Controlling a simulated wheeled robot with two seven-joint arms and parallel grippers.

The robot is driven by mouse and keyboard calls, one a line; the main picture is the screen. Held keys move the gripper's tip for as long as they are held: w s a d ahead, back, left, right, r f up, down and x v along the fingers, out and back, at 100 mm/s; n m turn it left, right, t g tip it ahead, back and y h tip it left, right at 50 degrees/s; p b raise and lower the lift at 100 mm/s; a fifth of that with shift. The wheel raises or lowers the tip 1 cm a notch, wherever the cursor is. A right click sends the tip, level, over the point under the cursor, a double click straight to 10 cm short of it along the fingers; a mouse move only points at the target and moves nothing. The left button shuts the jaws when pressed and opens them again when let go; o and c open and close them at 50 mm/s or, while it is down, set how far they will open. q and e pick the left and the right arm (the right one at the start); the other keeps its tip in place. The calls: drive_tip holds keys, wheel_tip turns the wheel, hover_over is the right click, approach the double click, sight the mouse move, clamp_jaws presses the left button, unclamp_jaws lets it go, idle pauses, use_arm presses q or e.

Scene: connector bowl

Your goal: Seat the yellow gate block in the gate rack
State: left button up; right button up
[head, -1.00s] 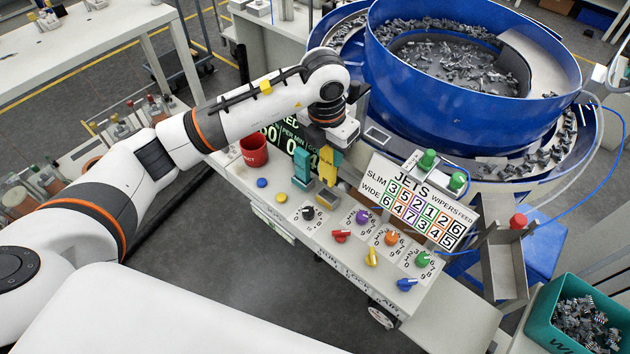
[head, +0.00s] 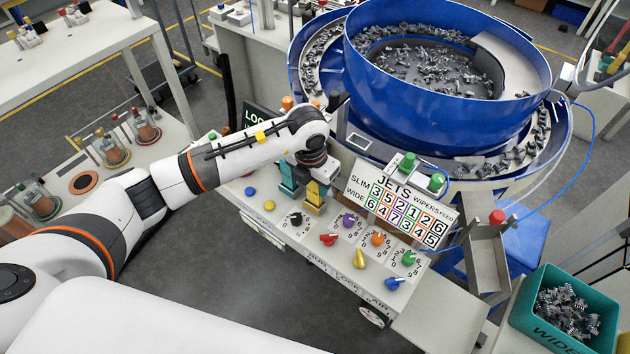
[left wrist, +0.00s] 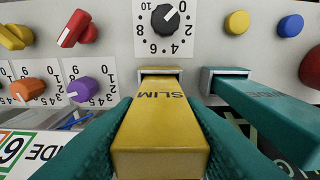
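The yellow gate block (left wrist: 162,130), marked SLIM, is between the teal fingers of my left gripper (left wrist: 160,112), which are shut on its two sides. In the left wrist view its far end meets the yellow-edged slot (left wrist: 160,71) of the gate rack. How deep it sits is hidden. In the head view the yellow block (head: 315,190) stands upright under my left gripper (head: 314,172). A teal gate block (left wrist: 268,112), marked WIDE, stands in the slot beside it and also shows in the head view (head: 287,180). My right gripper is out of view.
The white panel has a black dial (head: 294,219), coloured knobs and buttons close to the slots. A JETS sign (head: 400,205) stands just right of the yellow block. The blue bowl feeder (head: 450,110) is behind. A teal WIDE bin (head: 565,310) of small parts stands at the lower right.

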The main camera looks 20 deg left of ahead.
use_arm(q)
drive_tip(key=o, duration=0.3)
drive_tip(key=r+b, duration=0.1)
drive_tip(key=r, duration=0.3)
drive_tip(key=s+r+b, duration=0.1)
drive_tip(key=r, duration=0.3)
drive_tip(key=r+b, duration=0.1)
drive_tip(key=r, duration=0.3)
drive_tip(key=shift+s+a+r, duration=0.15)
drive_tip(key=shift+s+a, duration=0.05)
drive_tip(key=shift+a, duration=0.05)
